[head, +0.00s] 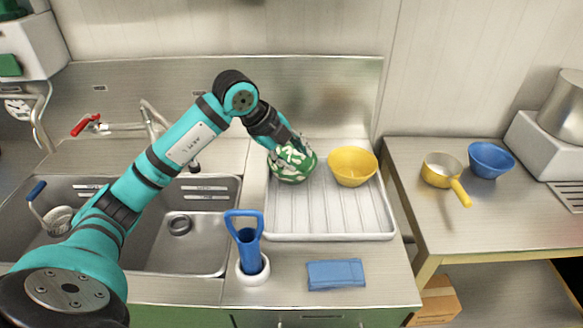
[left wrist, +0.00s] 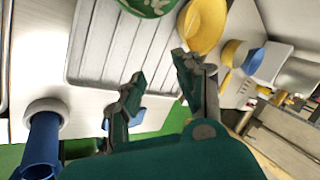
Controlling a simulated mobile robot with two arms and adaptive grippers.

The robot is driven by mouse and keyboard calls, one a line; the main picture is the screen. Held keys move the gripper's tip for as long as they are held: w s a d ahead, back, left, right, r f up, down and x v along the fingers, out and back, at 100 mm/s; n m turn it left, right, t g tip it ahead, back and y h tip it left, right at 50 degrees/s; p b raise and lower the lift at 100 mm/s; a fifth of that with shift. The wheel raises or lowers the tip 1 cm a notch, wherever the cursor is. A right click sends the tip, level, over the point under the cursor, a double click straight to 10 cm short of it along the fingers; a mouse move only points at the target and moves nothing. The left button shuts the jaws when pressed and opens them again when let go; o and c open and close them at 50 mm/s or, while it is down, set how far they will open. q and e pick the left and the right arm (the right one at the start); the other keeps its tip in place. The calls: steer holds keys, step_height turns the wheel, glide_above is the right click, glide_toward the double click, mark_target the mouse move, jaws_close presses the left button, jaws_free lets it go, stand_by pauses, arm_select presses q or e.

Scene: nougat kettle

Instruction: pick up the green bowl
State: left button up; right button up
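The green bowl (head: 291,165) with white leaf-like marks stands at the back left of the ribbed drying tray (head: 320,215), left of the yellow bowl. In the head view my left gripper (head: 292,143) is over the bowl's upper side and hides part of it. In the left wrist view the two fingers of my left gripper (left wrist: 158,84) are spread with nothing between them. There the green bowl (left wrist: 150,6) shows only in part at the top edge, beyond the fingertips and apart from them. My right gripper is in neither view.
The yellow bowl (head: 352,166) stands close on the right. A blue-handled tool (head: 247,245) in a white holder and a blue cloth (head: 336,274) lie in front. Sinks (head: 165,250) are on the left. A yellow saucepan (head: 441,172) and a blue bowl (head: 490,160) stand on the right table.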

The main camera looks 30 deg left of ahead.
arm_select(q)
steer(key=a+n+y, duration=0.2)
steer(key=a+y, duration=0.1)
steer(key=a, duration=0.5)
steer(key=p, duration=0.3)
glide_toward(285, 182)
steer(key=shift+w+f+g, duration=0.3)
steer(key=shift+w+f, duration=0.15)
steer(key=shift+w, duration=0.35)
steer(key=shift+w+f, duration=0.2)
steer(key=shift+f, duration=0.25)
steer(key=shift+w+f+p, duration=0.1)
steer(key=shift+f+p, duration=0.25)
steer(key=shift+p, duration=0.05)
steer(key=p+x, duration=0.1)
steer(key=x, duration=0.2)
steer(key=shift+w+a+f, duration=0.1)
steer(key=shift+a+f, duration=0.1)
steer(key=shift+f, duration=0.15)
steer(key=shift+w+f, duration=0.15)
steer(key=shift+f, duration=0.15)
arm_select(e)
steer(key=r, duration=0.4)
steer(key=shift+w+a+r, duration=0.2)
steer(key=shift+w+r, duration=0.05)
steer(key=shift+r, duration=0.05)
arm_select(q)
steer(key=shift+c, duration=0.3)
jaws_close()
